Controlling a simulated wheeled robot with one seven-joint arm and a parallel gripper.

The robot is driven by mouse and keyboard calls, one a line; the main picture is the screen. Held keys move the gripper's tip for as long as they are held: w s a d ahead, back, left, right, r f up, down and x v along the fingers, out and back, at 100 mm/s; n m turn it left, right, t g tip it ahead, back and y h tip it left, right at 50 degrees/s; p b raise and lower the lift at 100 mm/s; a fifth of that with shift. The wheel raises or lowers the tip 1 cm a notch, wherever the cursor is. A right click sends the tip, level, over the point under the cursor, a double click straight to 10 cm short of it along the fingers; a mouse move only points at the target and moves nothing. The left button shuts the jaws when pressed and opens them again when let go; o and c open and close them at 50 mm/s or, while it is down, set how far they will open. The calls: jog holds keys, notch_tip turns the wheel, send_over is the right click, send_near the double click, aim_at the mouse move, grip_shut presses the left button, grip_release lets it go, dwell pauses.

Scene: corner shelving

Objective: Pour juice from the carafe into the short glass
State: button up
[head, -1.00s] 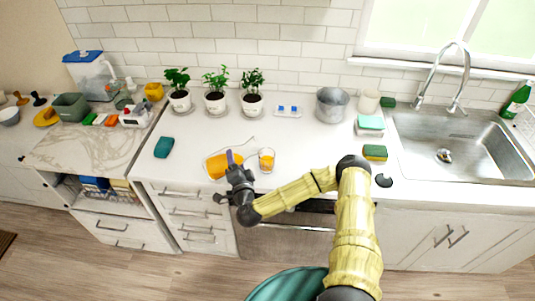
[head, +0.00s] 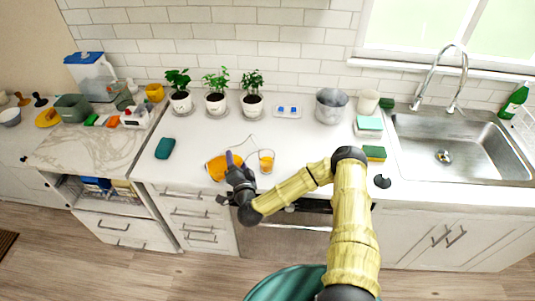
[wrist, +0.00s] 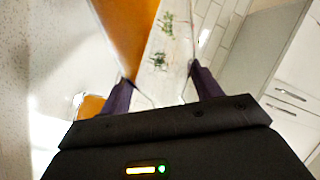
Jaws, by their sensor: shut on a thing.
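The clear carafe (head: 216,168) holds orange juice and is tilted, its thin clear outline reaching right toward the glass. My gripper (head: 232,167) is shut on the carafe at the counter's front edge; the exact grip point is hard to make out. The short glass (head: 266,164) stands upright just right of the carafe, with orange juice in it. In the wrist view the carafe's juice (wrist: 127,35) shows beyond my purple fingers (wrist: 162,90), and the glass (wrist: 90,106) is at lower left. I cannot make out a stream of juice.
Three potted plants (head: 216,103) stand along the back wall. A teal sponge (head: 165,147) lies to the left. A metal pot (head: 331,106), stacked sponges (head: 374,153) and the sink (head: 455,145) are to the right. The counter between the carafe and the plants is clear.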

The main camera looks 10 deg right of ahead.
aim_at(232, 148)
jog(key=shift+r, duration=0.25)
jog(key=shift+w+d+r+n+p, duration=0.1)
jog(key=shift+d+r+n+p, duration=0.1)
jog(key=shift+r+n+p, duration=0.6)
jog(key=shift+d+r+n+p, duration=0.15)
jog(key=shift+n+p, duration=0.7)
jog(key=shift+n, duration=0.25)
jog(key=n, duration=0.1)
jog(key=a+n, duration=0.1)
jog(key=n, duration=0.1)
jog(key=shift+a+p, duration=0.1)
jog(key=shift+p, duration=0.3)
jog(key=shift+a+f+n, duration=0.1)
jog(key=shift+f+n, duration=0.15)
jog(key=shift+n, duration=0.85)
jog(key=shift+a+f+n, duration=0.1)
jog(key=shift+f+n, duration=0.1)
jog(key=shift+n, duration=0.9)
jog(key=shift+r+p, duration=1.6)
jog(key=shift+r, duration=1.4)
